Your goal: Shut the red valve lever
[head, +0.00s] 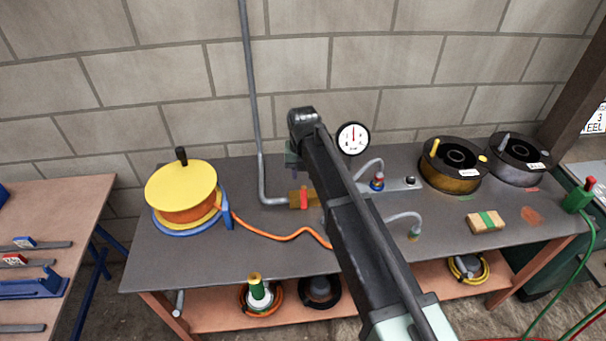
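The red valve lever (304,199) is a small red bar on a brass valve body (294,200), at the end of a grey pipe on the bench. In the picture the bar runs up and down, roughly crosswise to the pipe's horizontal run; its exact angle is hard to tell at this size. My gripper (294,173) is above and behind the valve in the picture, just left of my dark arm. The arm hides much of it, and its fingers are too small and covered to read. I see no contact with the lever.
A yellow-topped reel (182,188) with an orange hose (280,236) stands left of the valve. A pressure gauge (352,138), a plate with curved grey tubes (400,184) and dark spools (453,165) are to the right. The grey bench top (240,250) is mostly clear in front.

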